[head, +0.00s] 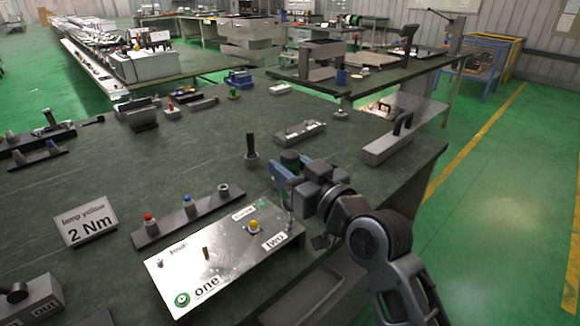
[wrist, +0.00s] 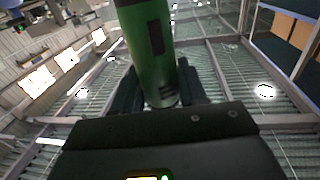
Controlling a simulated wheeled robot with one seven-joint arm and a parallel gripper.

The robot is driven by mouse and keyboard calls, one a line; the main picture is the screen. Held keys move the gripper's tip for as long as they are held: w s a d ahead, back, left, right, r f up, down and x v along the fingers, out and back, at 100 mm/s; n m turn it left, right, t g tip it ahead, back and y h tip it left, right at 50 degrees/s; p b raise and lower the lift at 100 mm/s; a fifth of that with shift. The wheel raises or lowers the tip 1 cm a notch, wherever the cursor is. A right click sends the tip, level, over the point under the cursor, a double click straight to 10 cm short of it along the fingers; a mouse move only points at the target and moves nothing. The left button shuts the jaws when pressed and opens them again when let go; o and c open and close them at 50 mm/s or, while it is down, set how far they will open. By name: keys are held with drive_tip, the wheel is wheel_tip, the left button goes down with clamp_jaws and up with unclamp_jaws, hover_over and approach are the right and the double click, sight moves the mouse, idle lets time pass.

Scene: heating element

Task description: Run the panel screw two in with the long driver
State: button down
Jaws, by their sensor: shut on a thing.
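My gripper (head: 294,180) is shut on the green-handled driver (head: 290,157) above the right end of the metal panel. In the wrist view the green driver (wrist: 147,45) stands between the two dark fingers. The driver is about upright, and its thin shaft runs down towards the panel's right edge, near the label two (head: 273,241). Whether its tip touches a screw cannot be told. The bright panel (head: 216,265) lies on the green bench. It bears a green round spot (head: 182,299) beside the label one (head: 206,287) and a yellow lamp (head: 253,225).
A strip with red, blue and grey knobs (head: 188,217) lies behind the panel. A dark upright tool (head: 252,152) and a grey handled block (head: 388,146) stand behind my gripper. The bench middle (head: 130,165) is clear.

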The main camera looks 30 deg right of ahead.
sight(291, 153)
drive_tip(key=shift+f+b, duration=0.55)
drive_tip(key=shift+f, duration=0.05)
idle(1.1)
drive_tip(key=shift+r, duration=0.1)
drive_tip(key=shift+r+p, duration=2.05)
drive_tip(key=shift+r, duration=0.5)
drive_tip(key=shift+f, duration=0.1)
